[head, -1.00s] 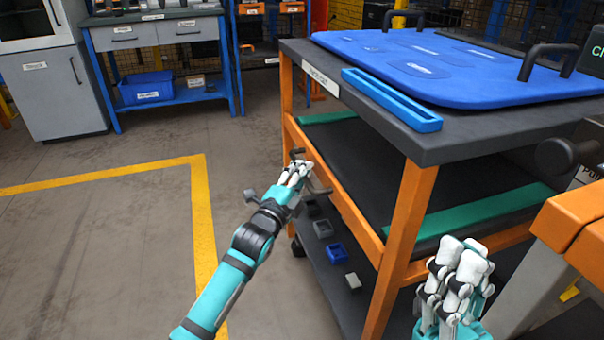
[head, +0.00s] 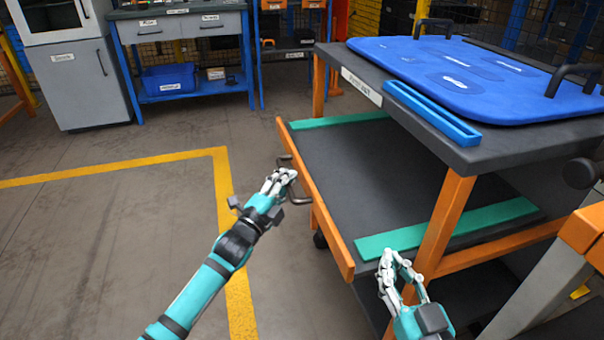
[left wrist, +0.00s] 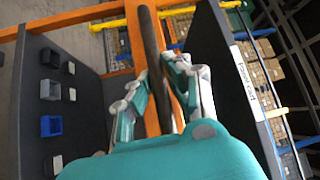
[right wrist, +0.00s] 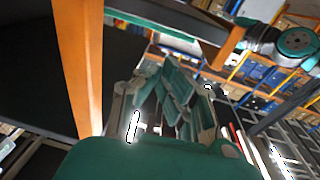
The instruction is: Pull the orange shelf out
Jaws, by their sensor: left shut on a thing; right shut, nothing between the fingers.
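The orange-fronted shelf (head: 322,218) with a dark bed and green side strips juts out to the left from under the cart's dark top. Its dark bar handle (head: 298,192) is on the front edge. My left gripper (head: 281,182) is shut on this handle; in the left wrist view the handle bar (left wrist: 154,70) runs between the fingers. My right gripper (head: 398,268) is shut and empty, beside the cart's near orange leg (head: 440,232). The leg also shows in the right wrist view (right wrist: 82,65).
A blue board (head: 470,70) with dark handles and a blue tray (head: 430,112) lie on the cart top (head: 400,120). An orange-and-grey structure stands at the lower right. The floor (head: 120,230) left of the shelf is clear, with a yellow line. A blue workbench (head: 185,60) stands behind.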

